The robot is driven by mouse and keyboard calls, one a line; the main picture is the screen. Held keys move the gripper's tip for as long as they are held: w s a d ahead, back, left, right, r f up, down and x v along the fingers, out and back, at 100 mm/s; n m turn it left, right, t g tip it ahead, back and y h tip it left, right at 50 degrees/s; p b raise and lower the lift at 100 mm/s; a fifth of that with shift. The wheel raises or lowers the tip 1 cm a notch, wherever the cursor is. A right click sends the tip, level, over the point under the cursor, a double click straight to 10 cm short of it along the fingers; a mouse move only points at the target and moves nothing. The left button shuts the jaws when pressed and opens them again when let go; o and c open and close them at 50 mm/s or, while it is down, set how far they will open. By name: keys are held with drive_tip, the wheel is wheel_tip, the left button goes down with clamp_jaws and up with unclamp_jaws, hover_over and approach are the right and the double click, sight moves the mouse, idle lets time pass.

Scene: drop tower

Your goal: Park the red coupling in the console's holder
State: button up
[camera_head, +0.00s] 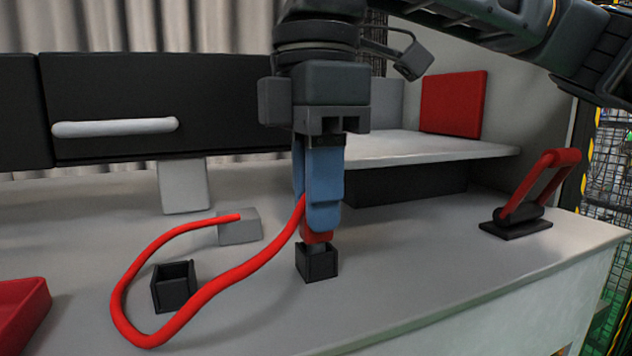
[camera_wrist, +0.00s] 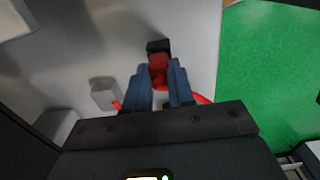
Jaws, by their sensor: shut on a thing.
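The red coupling (camera_head: 317,237) is held upright between the blue fingers of my gripper (camera_head: 320,215), which is shut on it. Its grey lower end meets the open top of a small black square holder (camera_head: 317,265) on the console (camera_head: 400,280); I cannot tell how deep it sits. In the wrist view the coupling (camera_wrist: 158,72) shows between the fingertips (camera_wrist: 158,76), with the black holder (camera_wrist: 158,46) just beyond it. A red hose (camera_head: 230,280) loops from the coupling leftward to a grey block (camera_head: 240,232).
A second black open box (camera_head: 173,287) stands to the left, inside the hose loop. A red tray (camera_head: 22,310) is at the left edge. A red-handled lever (camera_head: 540,185) stands at the right. A raised shelf (camera_head: 430,148) and black drawer (camera_head: 160,105) are behind.

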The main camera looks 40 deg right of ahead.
drive_tip(key=shift+f, duration=0.25)
idle(0.5)
drive_tip(key=o, duration=0.9)
drive_tip(key=shift+r, duration=0.1)
drive_tip(key=shift+r+p, duration=0.65)
drive_tip(key=shift+r, duration=3.15)
